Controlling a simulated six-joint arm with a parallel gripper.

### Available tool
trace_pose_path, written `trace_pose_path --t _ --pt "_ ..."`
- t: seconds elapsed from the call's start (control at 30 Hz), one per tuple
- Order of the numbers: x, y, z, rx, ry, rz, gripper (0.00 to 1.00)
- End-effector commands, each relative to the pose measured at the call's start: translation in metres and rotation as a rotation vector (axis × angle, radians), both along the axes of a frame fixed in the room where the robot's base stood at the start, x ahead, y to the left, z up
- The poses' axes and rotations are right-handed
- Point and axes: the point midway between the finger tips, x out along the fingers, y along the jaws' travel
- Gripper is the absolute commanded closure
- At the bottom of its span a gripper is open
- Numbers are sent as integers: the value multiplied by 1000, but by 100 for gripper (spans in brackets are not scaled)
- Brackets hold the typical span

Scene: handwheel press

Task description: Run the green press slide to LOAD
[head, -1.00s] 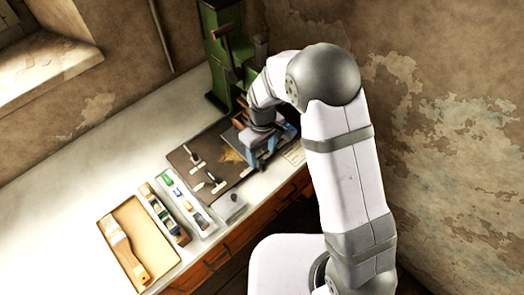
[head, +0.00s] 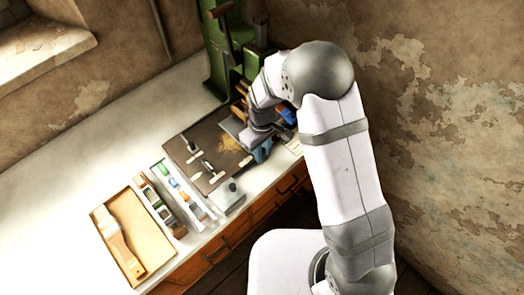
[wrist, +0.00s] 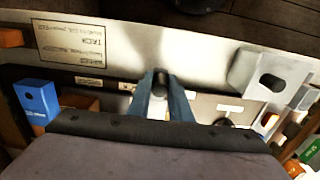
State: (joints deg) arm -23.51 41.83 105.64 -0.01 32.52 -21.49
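The green press (head: 222,55) stands at the back of the bench in the head view, with a brown lever in front. Part of it is hidden behind my arm. My gripper (head: 262,152) is low over the right end of the dark mat (head: 212,140), near the bench's front edge and apart from the press. In the wrist view the blue fingers of my gripper (wrist: 161,92) are close together, one on each side of a dark grey round peg (wrist: 160,84), and look shut on it. Its lower part is hidden. I cannot read a LOAD mark.
A grey block (wrist: 258,72) with a dark knob, a tray of small parts and a tan tray (head: 153,243) with a brush are to the left. A blue block (wrist: 38,100) is near the gripper. Bare bench (head: 70,165) lies behind.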

Motion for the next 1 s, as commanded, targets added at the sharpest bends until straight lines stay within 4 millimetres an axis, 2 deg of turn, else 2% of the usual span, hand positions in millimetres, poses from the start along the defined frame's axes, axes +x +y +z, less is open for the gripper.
trace_pose_path --t 0.27,1.0 --pt "-4 4 0 0 0 2 95" --pt "-58 58 0 0 0 3 95"
